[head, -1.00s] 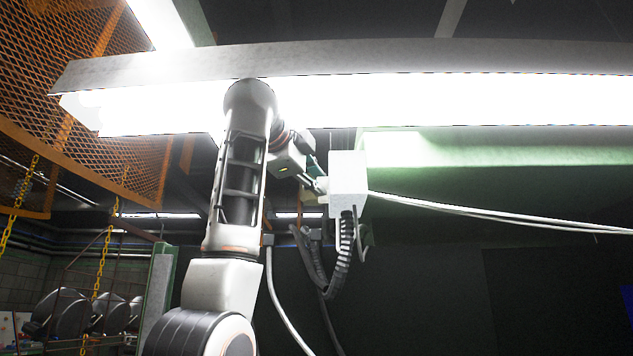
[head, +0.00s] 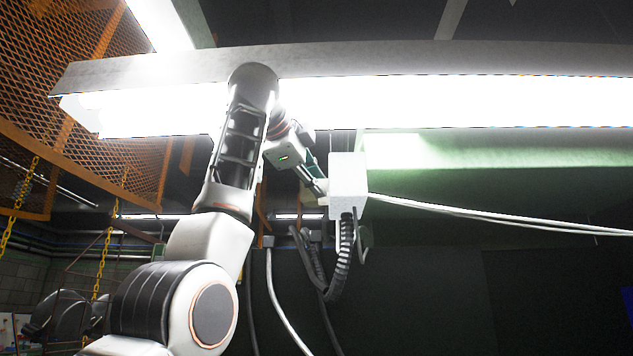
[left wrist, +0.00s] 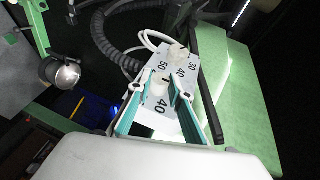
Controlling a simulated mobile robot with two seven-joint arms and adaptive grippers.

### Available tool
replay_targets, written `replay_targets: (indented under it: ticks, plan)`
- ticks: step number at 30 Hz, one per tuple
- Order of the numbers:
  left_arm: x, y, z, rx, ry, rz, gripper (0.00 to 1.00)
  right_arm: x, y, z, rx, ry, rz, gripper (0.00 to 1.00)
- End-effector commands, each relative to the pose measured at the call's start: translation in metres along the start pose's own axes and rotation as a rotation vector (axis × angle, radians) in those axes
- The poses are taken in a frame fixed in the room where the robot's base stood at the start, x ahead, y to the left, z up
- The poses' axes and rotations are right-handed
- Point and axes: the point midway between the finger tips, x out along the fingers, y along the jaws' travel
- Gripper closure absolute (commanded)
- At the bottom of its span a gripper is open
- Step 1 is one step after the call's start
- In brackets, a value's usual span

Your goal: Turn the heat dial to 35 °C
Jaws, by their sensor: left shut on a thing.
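A white control box (head: 347,178) hangs right of my left arm in the head view. In the left wrist view the box (left wrist: 153,122) shows its face with printed numbers such as 30, 40 and 50. It bears a far pale knob (left wrist: 177,53) and a nearer pale heat dial (left wrist: 160,84). My left gripper (head: 319,187) reaches the box from the left. In the left wrist view its teal fingers (left wrist: 160,88) lie on either side of the nearer dial, shut on it. The exact setting is too small to read. My right gripper is out of view.
A bright lamp bar (head: 430,100) spans above the box. Pale cables (head: 480,213) run right, and a dark ribbed hose (head: 340,265) hangs below. An orange mesh guard (head: 50,110) and yellow chains stand at left. Open dark room lies below right.

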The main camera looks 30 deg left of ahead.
Motion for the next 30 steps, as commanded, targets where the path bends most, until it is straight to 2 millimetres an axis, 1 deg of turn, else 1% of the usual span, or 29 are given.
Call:
replay_targets:
  ticks: [3,4,6,15,19,23,30]
  plan:
    - [0.001,0.001,0.000,0.001,-0.001,0.001,1.00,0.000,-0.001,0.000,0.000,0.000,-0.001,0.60]
    - [0.001,0.001,0.000,0.001,-0.001,0.001,0.78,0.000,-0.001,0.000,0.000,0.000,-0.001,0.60]
    - [0.001,0.001,0.000,0.001,-0.001,0.001,0.63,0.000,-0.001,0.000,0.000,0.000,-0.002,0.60]
    - [0.000,0.000,0.000,0.000,-0.001,0.000,0.63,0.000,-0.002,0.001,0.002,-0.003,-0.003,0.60]
    - [-0.006,0.000,-0.001,0.001,0.000,-0.001,0.63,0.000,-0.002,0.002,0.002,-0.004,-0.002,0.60]
    - [-0.024,-0.001,-0.001,0.001,0.003,-0.003,0.63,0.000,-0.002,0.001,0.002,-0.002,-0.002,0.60]
    - [-0.074,-0.001,-0.001,0.001,0.003,-0.003,0.63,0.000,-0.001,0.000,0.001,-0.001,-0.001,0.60]
